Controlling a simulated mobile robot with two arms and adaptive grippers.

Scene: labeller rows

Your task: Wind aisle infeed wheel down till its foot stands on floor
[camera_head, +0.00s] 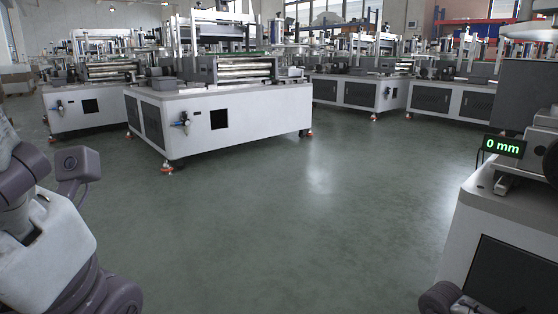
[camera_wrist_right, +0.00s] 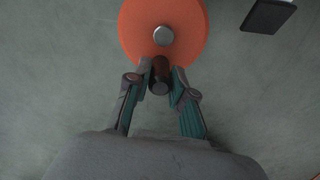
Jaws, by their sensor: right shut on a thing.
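In the right wrist view an orange wheel (camera_wrist_right: 188,22) with a round silver hub (camera_wrist_right: 163,35) fills the top middle. A dark brown handle (camera_wrist_right: 160,70) sticks out near its lower edge. My right gripper (camera_wrist_right: 160,80) is shut on this handle, one finger on each side. The wheel's foot cannot be made out. In the head view a display (camera_head: 504,146) on the near right machine (camera_head: 470,215) reads "0 mm" in green. The held wheel and my right gripper do not show there. My left arm shows at the left edge, but its gripper does not.
A dark flat piece (camera_wrist_right: 268,14) shows at the top right of the wrist view. In the head view a white machine (camera_head: 250,120) on orange-red feet stands across the aisle, with more machines behind. The green-grey floor (camera_head: 300,230) between is clear.

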